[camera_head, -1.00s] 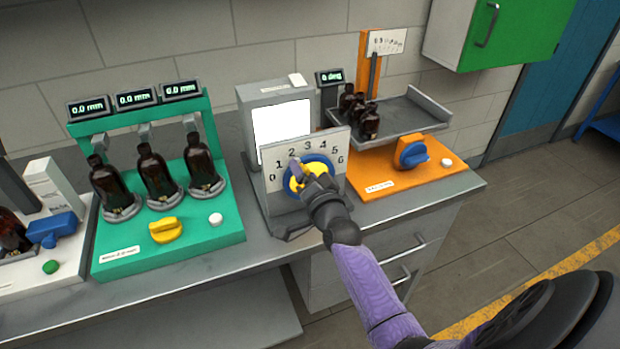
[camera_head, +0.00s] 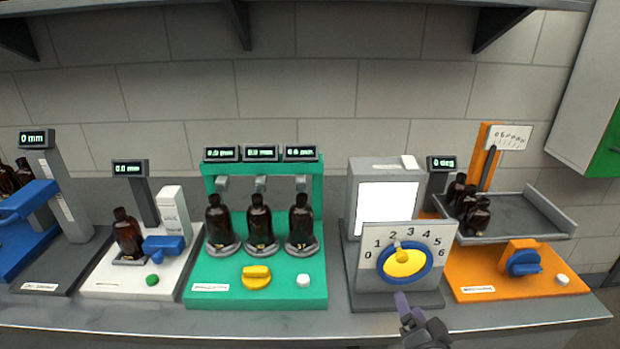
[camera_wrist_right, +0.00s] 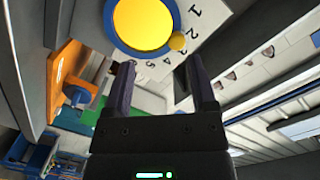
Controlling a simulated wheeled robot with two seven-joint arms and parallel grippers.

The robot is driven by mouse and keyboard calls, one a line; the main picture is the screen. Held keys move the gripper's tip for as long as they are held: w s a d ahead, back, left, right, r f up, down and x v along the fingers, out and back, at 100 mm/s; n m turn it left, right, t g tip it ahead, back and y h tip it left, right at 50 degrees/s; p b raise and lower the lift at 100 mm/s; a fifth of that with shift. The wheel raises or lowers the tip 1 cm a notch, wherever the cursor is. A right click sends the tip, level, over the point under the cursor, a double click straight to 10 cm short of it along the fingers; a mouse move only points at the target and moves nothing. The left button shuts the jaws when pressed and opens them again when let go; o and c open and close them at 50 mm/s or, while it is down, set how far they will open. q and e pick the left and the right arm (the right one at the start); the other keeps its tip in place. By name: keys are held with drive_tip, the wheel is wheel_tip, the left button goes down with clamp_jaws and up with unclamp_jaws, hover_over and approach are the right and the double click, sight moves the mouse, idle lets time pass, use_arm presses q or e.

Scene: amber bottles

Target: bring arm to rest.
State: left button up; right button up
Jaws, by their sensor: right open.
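My right gripper (camera_head: 402,304) shows at the bottom of the head view, below and in front of the dial panel (camera_head: 437,236). In the right wrist view, the right gripper (camera_wrist_right: 160,88) has its two dark fingers apart with nothing between them. The yellow dial knob (camera_head: 404,263) with its blue ring stands clear of the fingers, and its small pointer is near the 2. The dial knob also shows at the top of the right wrist view (camera_wrist_right: 143,22). My left gripper is in neither view.
The grey bench (camera_head: 120,318) runs across the front. A green station (camera_head: 200,290) with several amber bottles stands left of the dial panel, an orange station (camera_head: 520,283) with a grey tray (camera_head: 520,215) right of it. A shelf (camera_head: 150,8) overhangs above.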

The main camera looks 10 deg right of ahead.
drive_tip(key=s+a+f+n+g+y+b, duration=0.1)
drive_tip(key=s+a+f+n+g, duration=0.15)
drive_tip(key=f, duration=0.55)
drive_tip(key=s+a+f+n+g+y+b, duration=0.1)
drive_tip(key=s+a+f+n+g+b, duration=0.15)
drive_tip(key=f, duration=0.65)
drive_tip(key=s+a+f+n+g+y+b, duration=0.15)
drive_tip(key=s+f, duration=0.25)
drive_tip(key=f, duration=0.4)
drive_tip(key=s+a+f+n+g+b, duration=0.1)
drive_tip(key=s+f+n+g, duration=0.1)
drive_tip(key=s+f, duration=0.3)
drive_tip(key=s+a+f+n+g+b, duration=0.1)
drive_tip(key=s+f+n+g, duration=0.2)
drive_tip(key=s, duration=0.9)
drive_tip(key=s+f+n+g, duration=0.3)
drive_tip(key=s+f+g, duration=0.1)
drive_tip(key=s+f, duration=0.4)
drive_tip(key=shift+s+a+f+g+b, duration=0.35)
drive_tip(key=shift+s+a+b, duration=0.05)
drive_tip(key=shift+s, duration=0.15)
drive_tip(key=shift+w, duration=0.15)
drive_tip(key=shift+c, duration=0.2)
